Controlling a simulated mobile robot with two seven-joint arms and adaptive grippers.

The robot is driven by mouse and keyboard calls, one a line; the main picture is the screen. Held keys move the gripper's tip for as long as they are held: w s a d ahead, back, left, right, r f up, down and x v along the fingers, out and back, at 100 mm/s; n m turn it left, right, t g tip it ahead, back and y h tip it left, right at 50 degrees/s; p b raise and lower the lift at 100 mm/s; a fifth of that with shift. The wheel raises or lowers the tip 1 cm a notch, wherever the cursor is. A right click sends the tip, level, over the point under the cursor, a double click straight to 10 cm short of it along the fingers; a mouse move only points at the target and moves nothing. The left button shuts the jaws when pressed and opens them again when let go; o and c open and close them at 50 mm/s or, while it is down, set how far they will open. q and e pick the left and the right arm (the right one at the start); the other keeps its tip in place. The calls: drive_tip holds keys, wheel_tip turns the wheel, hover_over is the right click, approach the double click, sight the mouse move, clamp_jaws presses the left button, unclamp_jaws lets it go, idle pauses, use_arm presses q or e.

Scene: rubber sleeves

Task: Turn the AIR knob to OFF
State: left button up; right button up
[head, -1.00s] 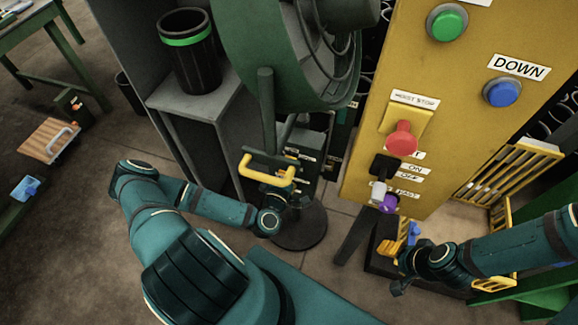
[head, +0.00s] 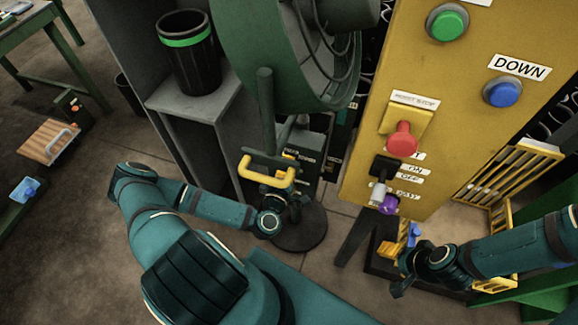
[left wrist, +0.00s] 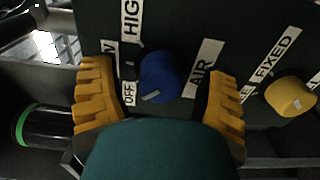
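The blue AIR knob (left wrist: 160,77) is on a dark panel in the left wrist view. The AIR label (left wrist: 203,68) is to its right and the OFF label (left wrist: 129,93) to its left. A pale mark is on the knob's lower part; I cannot tell exactly which label it points at. My left gripper (left wrist: 160,103) is open, with one yellow finger on each side of the knob and gaps between. In the head view my left gripper (head: 291,196) is at the fan's control box (head: 303,150), where the knob is too small to see. My right gripper (head: 400,285) is low at the right, its fingers unclear.
A yellow knob (left wrist: 291,96) with a FIXED label is just right of the left gripper's right finger. The yellow button panel (head: 440,130) stands to the right. A black bin (head: 187,55) is on a grey stand.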

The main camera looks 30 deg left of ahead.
use_arm(q)
drive_tip(key=v, duration=0.7)
drive_tip(key=shift+s, duration=0.3)
idle(0.5)
